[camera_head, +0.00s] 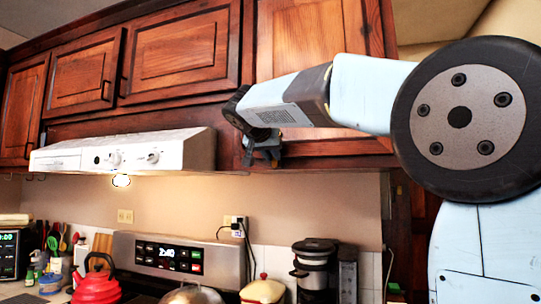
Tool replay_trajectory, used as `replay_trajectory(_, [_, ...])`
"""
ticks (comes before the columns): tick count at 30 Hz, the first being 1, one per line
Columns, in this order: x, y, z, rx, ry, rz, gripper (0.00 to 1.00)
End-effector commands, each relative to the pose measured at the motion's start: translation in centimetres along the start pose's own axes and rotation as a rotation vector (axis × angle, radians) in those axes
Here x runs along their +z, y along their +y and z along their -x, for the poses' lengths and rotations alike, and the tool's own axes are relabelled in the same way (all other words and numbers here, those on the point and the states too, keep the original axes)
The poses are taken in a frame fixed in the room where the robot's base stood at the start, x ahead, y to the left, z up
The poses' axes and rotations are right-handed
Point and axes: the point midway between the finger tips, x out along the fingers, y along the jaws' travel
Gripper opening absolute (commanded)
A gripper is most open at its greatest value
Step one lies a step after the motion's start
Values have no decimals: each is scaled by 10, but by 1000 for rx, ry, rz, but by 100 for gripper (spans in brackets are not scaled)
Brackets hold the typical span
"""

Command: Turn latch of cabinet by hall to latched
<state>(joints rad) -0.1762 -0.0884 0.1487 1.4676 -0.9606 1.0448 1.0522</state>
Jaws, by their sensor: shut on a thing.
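The cabinet at the right end of the upper row has a reddish-brown wooden door (303,42), which is closed. My gripper (262,158) is at the lower left of this door, near the cabinet's bottom edge. It is shut on the latch there. The latch itself is hidden behind my gripper and wrist, so its angle cannot be told. My arm reaches in from the right and covers the middle of the door.
A white range hood (125,152) is left of my gripper, under the neighbouring cabinets (182,52). Below are a stove panel (180,255), a red kettle (96,282) and a coffee maker (314,265). The wall between hood and counter is mostly clear.

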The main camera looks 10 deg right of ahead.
Motion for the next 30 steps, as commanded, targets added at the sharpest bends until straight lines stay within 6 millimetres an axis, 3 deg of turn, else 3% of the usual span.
replay_trajectory(17, [2, 0, -1, -14, -5, -32, 0])
replay_trajectory(18, [2, 0, -1, -13, -5, -32, 20])
replay_trajectory(25, [1, 1, -1, -13, -3, -32, 42])
replay_trajectory(30, [1, 1, 0, -13, -2, -32, 44])
